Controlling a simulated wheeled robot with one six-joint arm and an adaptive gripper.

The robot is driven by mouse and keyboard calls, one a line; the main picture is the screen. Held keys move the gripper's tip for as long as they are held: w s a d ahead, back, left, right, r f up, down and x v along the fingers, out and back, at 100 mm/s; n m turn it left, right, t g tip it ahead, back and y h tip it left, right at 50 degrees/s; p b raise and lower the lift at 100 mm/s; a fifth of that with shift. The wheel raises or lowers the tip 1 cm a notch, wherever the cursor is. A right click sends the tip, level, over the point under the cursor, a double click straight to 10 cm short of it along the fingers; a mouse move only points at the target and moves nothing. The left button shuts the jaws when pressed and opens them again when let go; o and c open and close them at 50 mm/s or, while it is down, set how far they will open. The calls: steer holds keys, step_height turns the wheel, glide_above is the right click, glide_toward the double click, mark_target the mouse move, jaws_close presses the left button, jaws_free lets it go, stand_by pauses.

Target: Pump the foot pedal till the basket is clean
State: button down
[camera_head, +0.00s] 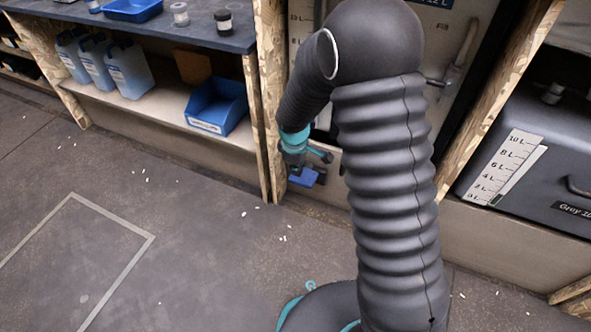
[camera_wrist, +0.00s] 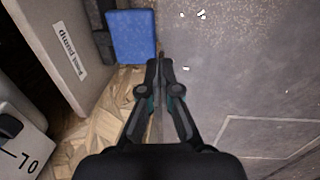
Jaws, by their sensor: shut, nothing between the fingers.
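The blue foot pedal (camera_head: 306,177) sits low at the front of the middle bay, partly behind my gripper (camera_head: 296,168). In the wrist view the pedal's flat blue pad (camera_wrist: 131,36) is at the top, left of my fingertips (camera_wrist: 160,62). My gripper is shut and empty, pointing down close to the pedal's edge; I cannot tell whether it touches. A label that appears to read "Foot pump" (camera_wrist: 72,52) is on the panel beside the pedal. No basket is visible; my arm hides much of the middle bay.
A chipboard post (camera_head: 268,100) stands left of the pedal. The left shelf holds blue jugs (camera_head: 125,68) and a blue bin (camera_head: 217,105). A dark grey tank (camera_head: 535,150) is on the right. The floor in front is open, with small white bits scattered.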

mark_target(302, 179)
steer(key=shift+w+d+f+b, duration=0.25)
steer(key=shift+w+f+b, duration=0.25)
steer(key=shift+f, duration=0.4)
steer(key=shift+w+d+f+b, duration=0.3)
steer(key=shift+w+f, duration=0.35)
steer(key=shift+f, duration=0.25)
steer(key=shift+w+d+f+b, duration=0.25)
steer(key=shift+w+f+b, duration=0.25)
steer(key=shift+f, duration=0.4)
steer(key=shift+f+b, duration=0.45)
steer(key=shift+f, duration=1.6)
steer(key=shift+r+p, duration=1.6)
steer(key=shift+r, duration=0.7)
steer(key=shift+f, duration=0.25)
steer(key=shift+f+b, duration=1.4)
steer(key=shift+f, duration=0.7)
steer(key=shift+r+p, duration=1.6)
steer(key=shift+r, duration=0.75)
